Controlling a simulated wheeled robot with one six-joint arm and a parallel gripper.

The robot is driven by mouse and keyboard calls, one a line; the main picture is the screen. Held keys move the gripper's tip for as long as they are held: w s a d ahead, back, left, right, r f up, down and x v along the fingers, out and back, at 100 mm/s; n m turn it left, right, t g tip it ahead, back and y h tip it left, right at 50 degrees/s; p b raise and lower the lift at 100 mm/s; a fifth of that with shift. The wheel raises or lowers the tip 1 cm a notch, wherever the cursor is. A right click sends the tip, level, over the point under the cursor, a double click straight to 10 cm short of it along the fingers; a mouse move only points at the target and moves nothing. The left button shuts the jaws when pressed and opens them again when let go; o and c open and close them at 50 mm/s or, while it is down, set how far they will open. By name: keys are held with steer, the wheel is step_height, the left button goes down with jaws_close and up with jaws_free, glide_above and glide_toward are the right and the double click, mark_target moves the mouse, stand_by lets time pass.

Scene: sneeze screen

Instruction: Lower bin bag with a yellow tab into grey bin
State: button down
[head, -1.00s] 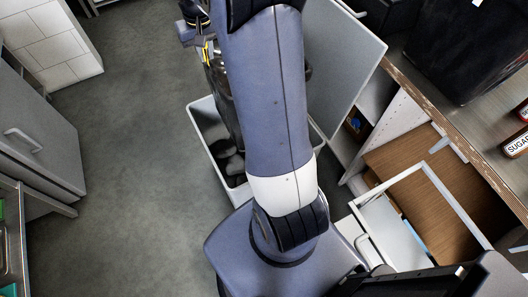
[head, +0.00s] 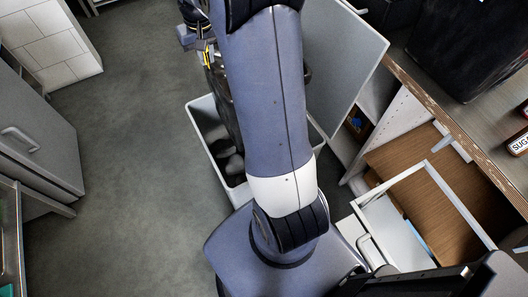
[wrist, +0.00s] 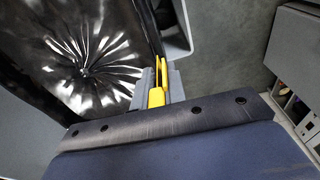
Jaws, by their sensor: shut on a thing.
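The black bin bag (head: 224,98) hangs over the grey bin, mostly hidden behind my arm in the head view. In the wrist view the bag (wrist: 85,50) is shiny, with creases gathered to a point. Its yellow tab (wrist: 157,96) is between the jaws of my gripper (wrist: 165,82), which is shut on it. The gripper (head: 204,46) shows at the top of the head view, past the bin's far end. The grey bin (head: 197,108) is open, its right side hidden by my arm. I cannot tell how far the bag's lower end is inside it.
Dark rounded lumps (head: 232,165) lie in the bin. A grey panel (head: 343,62) stands close to its right. An open drawer (head: 440,183) and a worktop (head: 470,135) are further right. A grey cabinet (head: 38,130) is at the left, with clear floor (head: 125,150) between.

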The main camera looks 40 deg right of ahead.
step_height(320, 180, down, 29)
steer(key=b, duration=1.9)
steer(key=shift+f, duration=0.15)
stand_by(3.6)
stand_by(0.6)
steer(key=c, duration=1.4)
jaws_free()
